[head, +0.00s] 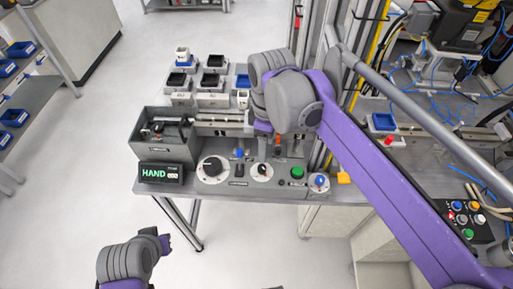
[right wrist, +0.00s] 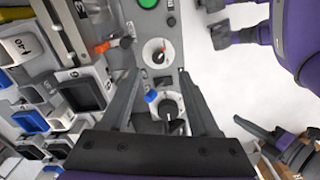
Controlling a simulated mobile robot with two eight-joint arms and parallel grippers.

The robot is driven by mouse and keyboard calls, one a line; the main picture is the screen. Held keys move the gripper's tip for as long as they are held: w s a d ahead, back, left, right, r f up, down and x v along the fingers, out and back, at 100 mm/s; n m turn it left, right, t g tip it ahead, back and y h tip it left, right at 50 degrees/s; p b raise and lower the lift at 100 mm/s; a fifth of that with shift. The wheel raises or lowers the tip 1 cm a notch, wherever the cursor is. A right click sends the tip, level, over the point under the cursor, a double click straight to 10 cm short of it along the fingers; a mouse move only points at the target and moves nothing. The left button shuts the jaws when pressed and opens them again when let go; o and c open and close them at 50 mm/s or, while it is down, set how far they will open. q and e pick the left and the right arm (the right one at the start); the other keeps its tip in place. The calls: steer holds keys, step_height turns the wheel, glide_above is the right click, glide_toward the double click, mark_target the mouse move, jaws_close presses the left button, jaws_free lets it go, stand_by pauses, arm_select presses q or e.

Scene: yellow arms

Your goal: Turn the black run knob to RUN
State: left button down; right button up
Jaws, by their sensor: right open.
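The control panel on the bench carries a large dial with a black knob (head: 212,167) and, to its right, a smaller white dial (head: 262,171) with a dark knob and red mark. I cannot read their labels. In the right wrist view the black knob (right wrist: 170,110) lies between my spread fingers, and the smaller dial (right wrist: 159,50) is just beyond the tips. My right gripper (right wrist: 158,78) is open and empty above the panel; contact does not show. The display (head: 160,173) reads HAND. My left gripper (head: 164,243) is off the bench at lower left; its jaw opening is unclear.
A blue-tipped lever (head: 239,154) and an orange-tipped lever (head: 277,140) stand behind the dials. A green button (head: 297,172) and a blue knob (head: 319,181) are to the right. A grey bin (head: 148,152) stands at left. The floor in front is clear.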

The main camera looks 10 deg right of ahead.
mark_target(262, 167)
steer(key=shift+n, duration=0.3)
steer(key=f, duration=1)
steer(key=shift+w+a+f+b, duration=0.15)
steer(key=shift+w+a+b, duration=0.15)
steer(key=shift+w+b, duration=0.1)
jaws_close()
